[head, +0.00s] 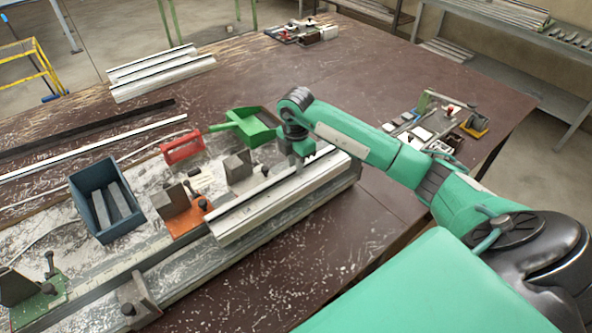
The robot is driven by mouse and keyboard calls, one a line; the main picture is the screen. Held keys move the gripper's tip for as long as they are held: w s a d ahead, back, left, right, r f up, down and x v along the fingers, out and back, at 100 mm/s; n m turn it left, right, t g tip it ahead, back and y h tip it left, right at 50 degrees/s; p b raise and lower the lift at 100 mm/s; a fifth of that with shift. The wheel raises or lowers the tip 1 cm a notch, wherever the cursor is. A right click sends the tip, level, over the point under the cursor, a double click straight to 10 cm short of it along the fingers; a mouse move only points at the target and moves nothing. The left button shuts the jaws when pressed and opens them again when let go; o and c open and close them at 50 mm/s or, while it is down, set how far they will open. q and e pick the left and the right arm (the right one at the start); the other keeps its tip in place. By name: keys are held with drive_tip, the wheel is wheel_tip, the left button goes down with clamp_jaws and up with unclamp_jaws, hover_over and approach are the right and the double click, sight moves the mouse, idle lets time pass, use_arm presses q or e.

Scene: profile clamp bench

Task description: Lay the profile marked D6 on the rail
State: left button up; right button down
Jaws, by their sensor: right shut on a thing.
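My right gripper (303,150) points down at the right end of a pale, grooved profile (275,200) and is shut on it. The profile lies lengthwise over the right part of the clamp fixture, along the rail (110,285). I cannot tell whether it rests on the rail or hangs just above it. No D6 mark is readable on it. An orange clamp (183,215) stands by the profile's left end, and a grey clamp block (238,168) stands behind it. My left gripper is out of view.
A blue bin (88,190) with grey bars, a red holder (182,147) and a green scoop (246,126) stand behind the rail. Several pale profiles (160,70) lie at the back left. A green clamp (35,290) stands at the left end. The bench front is clear.

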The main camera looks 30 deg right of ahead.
wheel_tip(320, 180, down, 3)
drive_tip(key=shift+f+p, duration=0.1)
drive_tip(key=shift+p, duration=0.45)
drive_tip(key=shift+f, duration=0.35)
drive_tip(key=shift+f, duration=0.1)
drive_tip(key=shift+f, duration=0.1)
drive_tip(key=c, duration=1.3)
unclamp_jaws()
drive_tip(key=shift+s, duration=0.1)
drive_tip(key=shift+r, duration=0.25)
